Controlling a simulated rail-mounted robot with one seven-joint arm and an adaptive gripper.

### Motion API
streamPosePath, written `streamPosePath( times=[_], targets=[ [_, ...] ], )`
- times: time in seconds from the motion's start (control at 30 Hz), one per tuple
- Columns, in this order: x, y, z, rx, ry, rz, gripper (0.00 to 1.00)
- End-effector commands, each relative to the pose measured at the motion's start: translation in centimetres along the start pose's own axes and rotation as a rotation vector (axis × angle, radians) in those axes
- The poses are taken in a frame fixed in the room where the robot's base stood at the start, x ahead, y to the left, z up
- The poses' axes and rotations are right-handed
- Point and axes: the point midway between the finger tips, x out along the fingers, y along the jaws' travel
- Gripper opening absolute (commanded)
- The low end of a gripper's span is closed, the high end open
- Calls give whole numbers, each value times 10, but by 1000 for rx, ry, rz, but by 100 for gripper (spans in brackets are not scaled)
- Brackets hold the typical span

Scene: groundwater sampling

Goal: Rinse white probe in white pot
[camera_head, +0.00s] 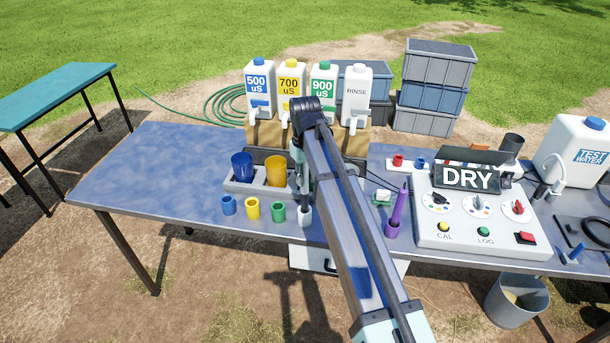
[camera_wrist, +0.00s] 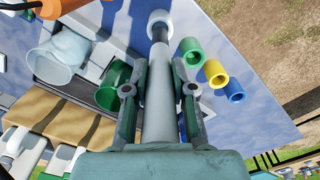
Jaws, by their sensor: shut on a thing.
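My gripper (camera_head: 302,178) is shut on the white probe (camera_wrist: 158,118), whose shaft runs between the two fingers in the wrist view (camera_wrist: 159,92). The probe's dark lower end meets a small white holder (camera_head: 304,217), in line with the small coloured holders; I cannot tell how deep it sits. The larger white pot (camera_wrist: 62,52) stands in the grey rack, left of my gripper in the wrist view, beside a green pot (camera_wrist: 113,88).
Blue (camera_head: 241,166) and orange (camera_head: 275,170) pots stand in the rack. Small blue (camera_head: 228,205), yellow (camera_head: 252,209) and green (camera_head: 278,212) holders stand in front. A purple probe (camera_head: 402,205) and the control box (camera_head: 482,238) are to the right. The table's left side is clear.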

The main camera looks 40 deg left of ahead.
Motion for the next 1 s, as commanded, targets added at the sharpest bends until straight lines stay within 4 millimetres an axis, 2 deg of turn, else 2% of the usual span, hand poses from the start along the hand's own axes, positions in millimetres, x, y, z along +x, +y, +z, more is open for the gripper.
streamPosePath(
  times=[1.0],
  targets=[
    [38,0,0,0,0,0,0]
  ],
)
